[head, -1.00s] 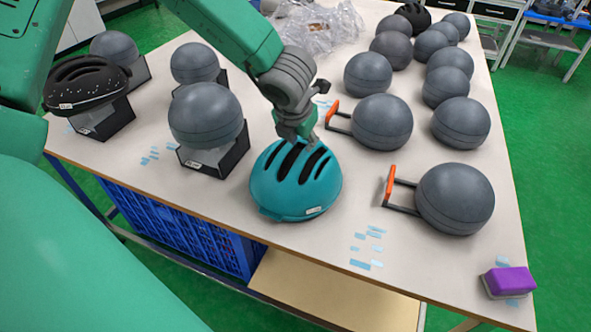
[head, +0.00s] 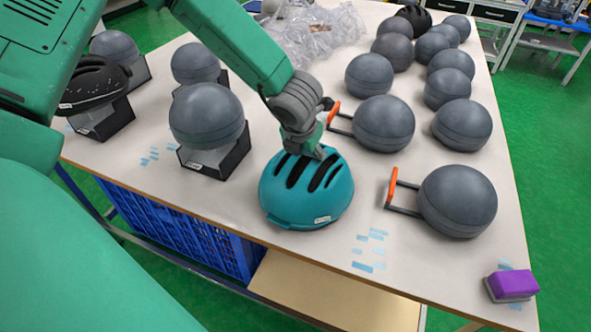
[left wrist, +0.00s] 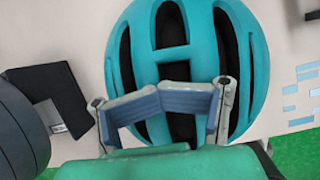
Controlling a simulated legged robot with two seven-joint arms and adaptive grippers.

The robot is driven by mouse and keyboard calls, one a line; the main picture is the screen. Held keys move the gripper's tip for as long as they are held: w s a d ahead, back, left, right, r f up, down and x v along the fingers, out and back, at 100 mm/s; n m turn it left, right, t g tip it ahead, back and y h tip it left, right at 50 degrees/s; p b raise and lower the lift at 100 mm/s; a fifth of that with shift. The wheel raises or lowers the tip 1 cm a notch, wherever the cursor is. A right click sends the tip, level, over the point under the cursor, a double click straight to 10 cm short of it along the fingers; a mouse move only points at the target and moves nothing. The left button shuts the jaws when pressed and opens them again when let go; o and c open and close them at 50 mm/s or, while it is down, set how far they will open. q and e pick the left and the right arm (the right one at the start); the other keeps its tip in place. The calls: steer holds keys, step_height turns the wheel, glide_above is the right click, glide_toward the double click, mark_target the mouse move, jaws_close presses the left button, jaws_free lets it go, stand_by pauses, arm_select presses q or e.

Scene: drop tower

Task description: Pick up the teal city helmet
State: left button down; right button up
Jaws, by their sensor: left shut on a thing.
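The teal city helmet (head: 290,208) is near the front edge of the table, with dark vent slots and a small white label on its shell. My left gripper (head: 312,152) reaches it from above and is shut on its top, at the far side in the head view. In the left wrist view the helmet (left wrist: 262,75) fills the middle, with the gripper's fingers (left wrist: 160,102) across its vents. The part gripped inside the vents is hidden. I cannot tell whether the helmet's underside is clear of the table. My right gripper is not in view.
A grey head form (head: 205,115) on a black stand is close left of the helmet. Grey balls with orange-handled brackets (head: 392,187) stand to the right. A black speckled helmet (head: 92,85) is at far left, a purple block (head: 513,283) at front right. Clear plastic wrap (head: 315,35) lies behind.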

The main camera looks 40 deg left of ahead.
arm_select(q)
step_height(320, 180, up, 28)
steer(key=p, duration=0.4)
steer(key=shift+d+r, duration=0.15)
steer(key=shift+d, duration=0.05)
steer(key=shift+c, duration=2.3)
jaws_free()
steer(key=shift+w+d+r, duration=0.1)
steer(key=shift+d, duration=0.5)
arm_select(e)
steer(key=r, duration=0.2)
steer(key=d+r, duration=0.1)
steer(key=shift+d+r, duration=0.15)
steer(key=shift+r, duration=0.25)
arm_select(q)
steer(key=shift+a+r, duration=0.1)
